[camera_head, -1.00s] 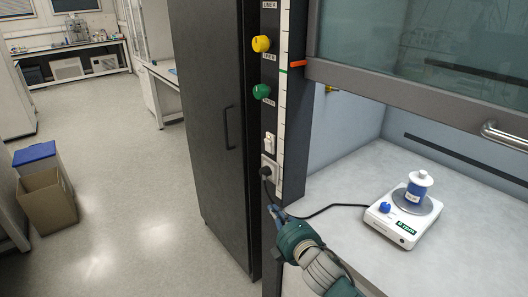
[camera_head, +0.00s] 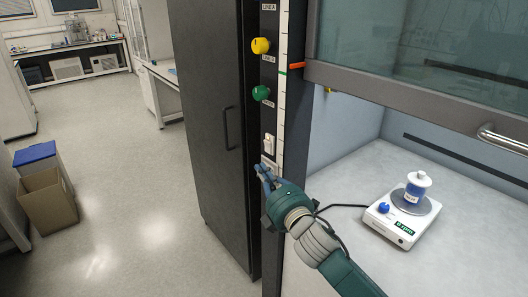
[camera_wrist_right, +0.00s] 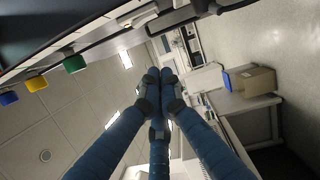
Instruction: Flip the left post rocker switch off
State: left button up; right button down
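The white rocker switch (camera_head: 269,142) sits on the dark left post of the fume hood, below the green knob (camera_head: 261,92). Its rocker position is too small to tell. My right gripper (camera_head: 263,170) is just below the switch, in front of the socket area, and looks apart from the switch. In the right wrist view its blue fingers (camera_wrist_right: 160,85) converge with their tips together and nothing between them. The socket and plug are mostly hidden behind the gripper. My left gripper is not in view.
A yellow knob (camera_head: 260,45) is higher on the post. A black cabinet (camera_head: 212,130) stands close to the left. The hood sash (camera_head: 420,60) is partly raised. A stirrer (camera_head: 396,222) with a bottle (camera_head: 416,187) stands on the hood's worktop, its black cable running toward the post.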

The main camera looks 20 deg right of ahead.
aim_at(266, 149)
jog(key=w+d+p, duration=0.2)
jog(key=w+d, duration=0.1)
jog(key=w, duration=0.5)
jog(key=shift+w+r+p, duration=0.2)
jog(key=shift+r+p, duration=0.1)
jog(key=shift+p, duration=0.05)
jog(key=shift+w+d+r+m+p, duration=0.1)
jog(key=shift+d+r+m+p, duration=0.4)
jog(key=shift+p, duration=0.65)
jog(key=shift+a+f, duration=0.1)
jog(key=shift+f, duration=0.2)
